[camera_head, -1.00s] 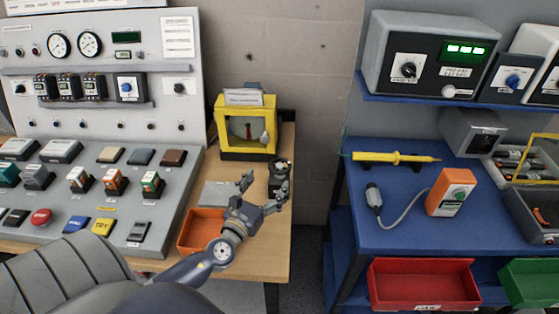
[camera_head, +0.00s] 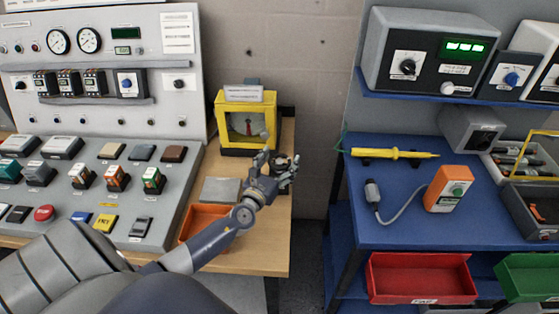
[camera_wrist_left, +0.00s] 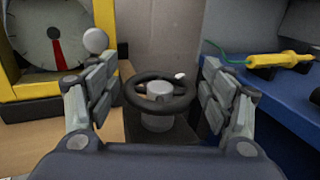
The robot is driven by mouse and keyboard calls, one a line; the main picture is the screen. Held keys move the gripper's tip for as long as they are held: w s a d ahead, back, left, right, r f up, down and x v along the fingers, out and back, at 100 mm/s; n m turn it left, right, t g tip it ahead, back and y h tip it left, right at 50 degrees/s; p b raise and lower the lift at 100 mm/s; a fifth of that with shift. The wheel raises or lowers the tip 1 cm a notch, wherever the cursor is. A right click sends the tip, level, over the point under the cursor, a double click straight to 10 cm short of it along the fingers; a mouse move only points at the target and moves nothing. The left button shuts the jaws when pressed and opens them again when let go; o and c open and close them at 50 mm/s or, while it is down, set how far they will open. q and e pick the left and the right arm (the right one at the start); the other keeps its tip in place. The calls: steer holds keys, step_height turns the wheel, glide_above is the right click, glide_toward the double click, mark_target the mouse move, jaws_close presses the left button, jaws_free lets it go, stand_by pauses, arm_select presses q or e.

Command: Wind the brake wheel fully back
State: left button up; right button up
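The brake wheel (camera_wrist_left: 158,90) is a black handwheel on a grey hub, on the wooden bench beside the yellow-framed gauge box. In the left wrist view it lies between the two spread fingers of my left gripper (camera_wrist_left: 159,100), a little beyond them, with no visible touch. In the head view the wheel (camera_head: 282,164) is partly hidden by my left gripper (camera_head: 276,170), which is open in front of it. The yellow box (camera_head: 246,119) has a dial with a red pointer, pointing down in the left wrist view, and a round grey knob (camera_wrist_left: 95,41). My right gripper is not in view.
An orange bin (camera_head: 203,222) and a grey plate (camera_head: 220,189) lie on the bench (camera_head: 262,250). The control panel (camera_head: 100,190) stands to the left. A blue shelf unit (camera_head: 400,218), with a yellow probe (camera_head: 395,153) on it, stands to the right across a gap.

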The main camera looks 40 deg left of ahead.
arm_select(q)
steer(key=c, duration=0.6)
steer(key=shift+c, duration=0.2)
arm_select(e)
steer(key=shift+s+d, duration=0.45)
arm_select(q)
steer(key=shift+r, duration=0.1)
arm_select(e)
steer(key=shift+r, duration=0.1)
